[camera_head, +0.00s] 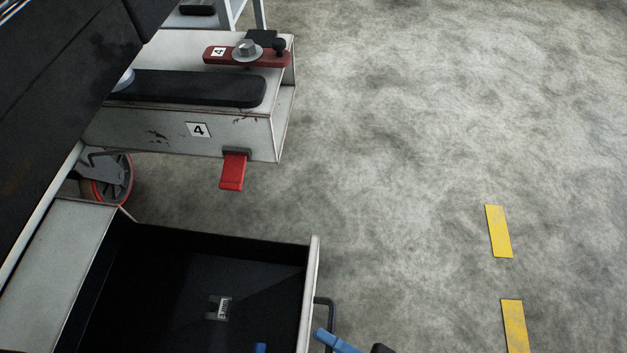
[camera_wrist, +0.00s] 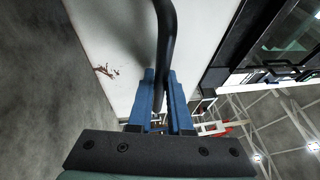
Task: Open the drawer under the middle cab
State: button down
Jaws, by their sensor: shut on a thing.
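A drawer (camera_head: 311,285) stands pulled out at the lower left of the head view. Its dark inside shows, with a small labelled piece (camera_head: 220,308) on the floor of it. A dark bar handle (camera_head: 327,303) is on the outer face of its front; it also shows in the wrist view (camera_wrist: 165,35). My gripper (camera_wrist: 161,88) is shut on this handle, with a blue finger on each side of it. In the head view a blue finger (camera_head: 335,341) shows beside the handle at the bottom edge. Which cab is above the drawer cannot be told.
A white unit marked 4 (camera_head: 235,135) stands behind the drawer, with a red lever (camera_head: 233,170) jutting from its front. A castor wheel (camera_head: 112,178) shows below it. The concrete floor (camera_head: 400,180) to the right is clear, with yellow dashes (camera_head: 498,231).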

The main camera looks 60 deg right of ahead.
jog(key=shift+s, duration=0.3)
jog(key=c, duration=1.1)
grip_release()
jog(key=b+v, duration=0.1)
jog(key=v, duration=1.2)
